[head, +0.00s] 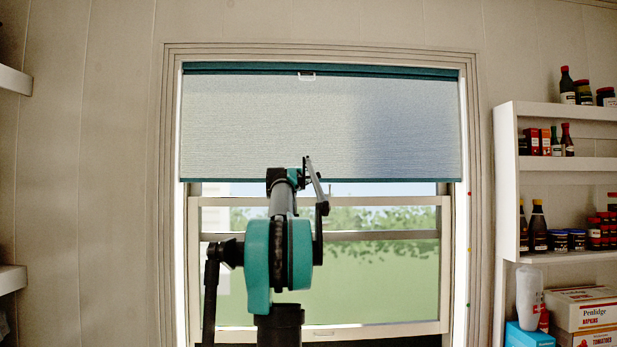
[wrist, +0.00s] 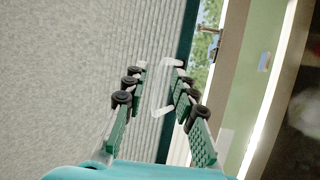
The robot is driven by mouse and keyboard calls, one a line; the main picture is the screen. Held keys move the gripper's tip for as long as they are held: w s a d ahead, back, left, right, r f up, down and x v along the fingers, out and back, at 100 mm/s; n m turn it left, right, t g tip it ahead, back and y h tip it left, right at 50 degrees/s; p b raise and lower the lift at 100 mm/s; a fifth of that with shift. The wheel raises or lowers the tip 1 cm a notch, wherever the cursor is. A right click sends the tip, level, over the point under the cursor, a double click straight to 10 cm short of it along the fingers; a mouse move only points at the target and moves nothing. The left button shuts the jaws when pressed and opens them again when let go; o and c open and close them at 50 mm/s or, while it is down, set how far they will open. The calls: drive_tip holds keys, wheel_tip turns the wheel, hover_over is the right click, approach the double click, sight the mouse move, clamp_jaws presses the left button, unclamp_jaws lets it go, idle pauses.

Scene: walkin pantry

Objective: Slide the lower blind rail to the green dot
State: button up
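The pale cellular blind (head: 320,122) hangs across the upper part of the window. Its teal lower rail (head: 390,181) sits level, slightly above a red dot (head: 469,193) on the right window trim. A yellow dot (head: 468,250) and the green dot (head: 468,304) are lower on that trim. My gripper (head: 309,170) is at the lower rail, near its middle. In the wrist view my gripper (wrist: 158,70) is open, its fingers on either side of a clear, white-edged handle (wrist: 157,88) by the teal rail (wrist: 187,35). I cannot tell whether they touch it.
The teal upper rail (head: 230,68) has a small white handle (head: 306,77). The window sash (head: 380,236) shows below the blind. A white shelf unit (head: 507,170) with bottles and jars stands at the right. Shelf ends (head: 12,80) show at the left edge.

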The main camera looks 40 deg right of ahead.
clamp_jaws()
idle(0.5)
wheel_tip(320, 180, down, 56)
unclamp_jaws()
drive_tip(key=shift+a, duration=0.1)
drive_tip(key=v, duration=1.2)
